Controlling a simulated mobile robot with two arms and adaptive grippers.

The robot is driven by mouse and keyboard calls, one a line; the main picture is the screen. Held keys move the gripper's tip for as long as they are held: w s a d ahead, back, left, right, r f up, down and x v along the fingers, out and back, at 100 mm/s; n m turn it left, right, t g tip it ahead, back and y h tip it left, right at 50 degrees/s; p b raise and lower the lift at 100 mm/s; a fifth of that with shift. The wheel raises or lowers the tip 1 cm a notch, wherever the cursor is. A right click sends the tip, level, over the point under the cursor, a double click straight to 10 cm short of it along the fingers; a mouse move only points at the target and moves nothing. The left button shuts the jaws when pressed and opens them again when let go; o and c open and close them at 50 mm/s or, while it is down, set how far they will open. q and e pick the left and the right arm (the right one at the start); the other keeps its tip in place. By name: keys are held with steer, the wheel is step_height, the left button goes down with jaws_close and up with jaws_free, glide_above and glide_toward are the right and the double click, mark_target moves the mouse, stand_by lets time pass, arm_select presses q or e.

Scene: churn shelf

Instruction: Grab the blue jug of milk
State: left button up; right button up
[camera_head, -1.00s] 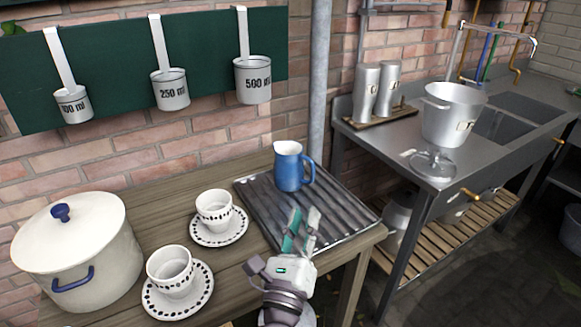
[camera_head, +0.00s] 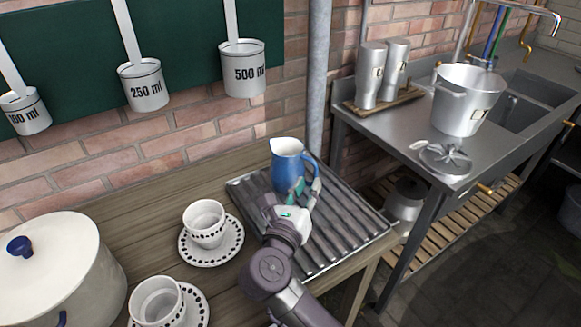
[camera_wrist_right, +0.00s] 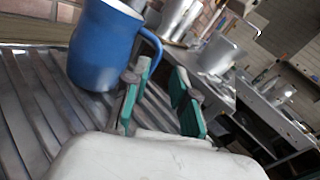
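The blue jug (camera_head: 287,167) with a white inside and a blue handle stands upright on the ribbed metal tray (camera_head: 340,225). My right gripper (camera_head: 306,190) is close in front of the jug, by its handle side. In the right wrist view the jug (camera_wrist_right: 98,45) is at the upper left, with its handle curving down behind the left finger. The two green-padded fingers of the right gripper (camera_wrist_right: 160,98) are apart, with nothing clearly held between them. Whether a finger touches the handle cannot be told. My left gripper is not in view.
Two spotted cups (camera_head: 204,222) (camera_head: 157,302) on saucers and a white lidded pot (camera_head: 65,275) stand left on the wooden table (camera_head: 150,205). Measuring ladles (camera_head: 243,70) hang above. A metal sink counter (camera_head: 400,135) with a bucket (camera_head: 465,100) is at right.

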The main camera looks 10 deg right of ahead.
mark_target(315, 170)
steer(key=shift+w+d, duration=0.4)
steer(key=shift+w, duration=0.2)
steer(key=shift+w+d, duration=0.1)
steer(key=shift+w, duration=0.15)
steer(key=shift+w+d, duration=0.15)
steer(key=shift+w, duration=0.05)
steer(key=p+x, duration=0.1)
steer(key=x, duration=0.3)
steer(key=shift+w+f, duration=0.15)
steer(key=shift+w, duration=0.15)
steer(key=shift+w+d, duration=0.15)
steer(key=shift+w, duration=0.05)
steer(key=shift+c, duration=0.5)
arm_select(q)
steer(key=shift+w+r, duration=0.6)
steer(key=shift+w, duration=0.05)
arm_select(e)
jaws_close()
